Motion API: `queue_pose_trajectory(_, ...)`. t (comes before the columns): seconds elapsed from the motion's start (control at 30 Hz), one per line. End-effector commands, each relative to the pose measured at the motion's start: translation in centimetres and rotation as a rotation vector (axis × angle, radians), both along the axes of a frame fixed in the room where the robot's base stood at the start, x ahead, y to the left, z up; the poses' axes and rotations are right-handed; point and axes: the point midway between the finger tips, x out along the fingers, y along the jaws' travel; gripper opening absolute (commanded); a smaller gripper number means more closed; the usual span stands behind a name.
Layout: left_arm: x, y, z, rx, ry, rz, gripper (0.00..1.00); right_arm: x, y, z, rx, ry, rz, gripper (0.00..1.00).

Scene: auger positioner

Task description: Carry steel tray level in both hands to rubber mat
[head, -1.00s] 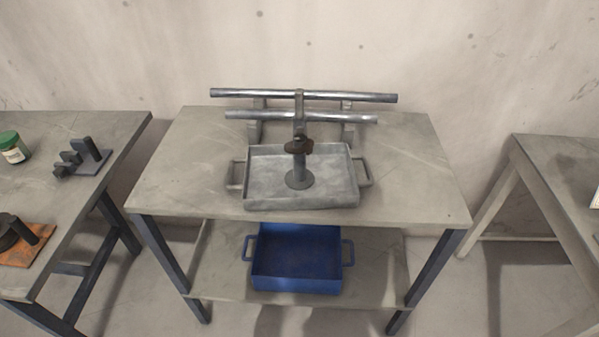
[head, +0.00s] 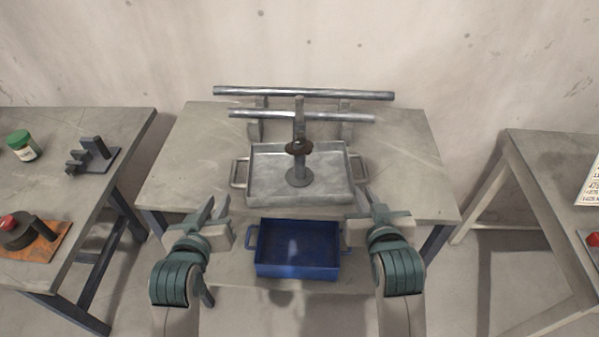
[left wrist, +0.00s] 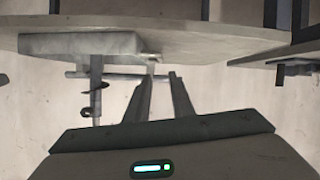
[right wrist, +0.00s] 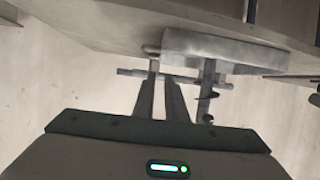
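The grey steel tray (head: 258,197), with a loop handle at each side, rests on the middle table in the head view. My left gripper (head: 212,207) is open, in front of and below the tray's left handle (head: 240,173). My right gripper (head: 367,198) is open, in front of the right handle (head: 358,167). Neither touches the tray. Both wrist views show the tray ahead, in the left wrist view (left wrist: 80,44) and in the right wrist view (right wrist: 225,48). I cannot identify a rubber mat.
Two metal rods (head: 303,94) lie on supports behind the tray. A blue handled bin (head: 297,268) sits on the shelf below. The left table (head: 110,125) holds a green-lidded jar (head: 22,146), a dark bracket and an orange plate (head: 45,250). Another table (head: 550,150) stands right.

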Motion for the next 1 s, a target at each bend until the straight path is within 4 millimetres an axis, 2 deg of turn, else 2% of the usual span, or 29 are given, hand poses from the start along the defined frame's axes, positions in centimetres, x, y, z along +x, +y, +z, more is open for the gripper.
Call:
queue_pose_trajectory(0.47,0.8,-0.1,-0.4,0.001,0.001,-0.001,0.22,0.7,0.0,-0.5,-0.001,0.003,0.0,0.12)
queue_pose_trajectory(0.67,2.6,-0.2,-1.1,0.001,0.001,-0.001,0.22,2.6,0.0,-1.2,-0.001,0.002,0.0,0.12)
queue_pose_trajectory(1.0,7.6,-0.7,-3.2,0.002,0.002,-0.001,0.22,7.6,0.0,-3.3,-0.001,0.003,0.002,0.12)
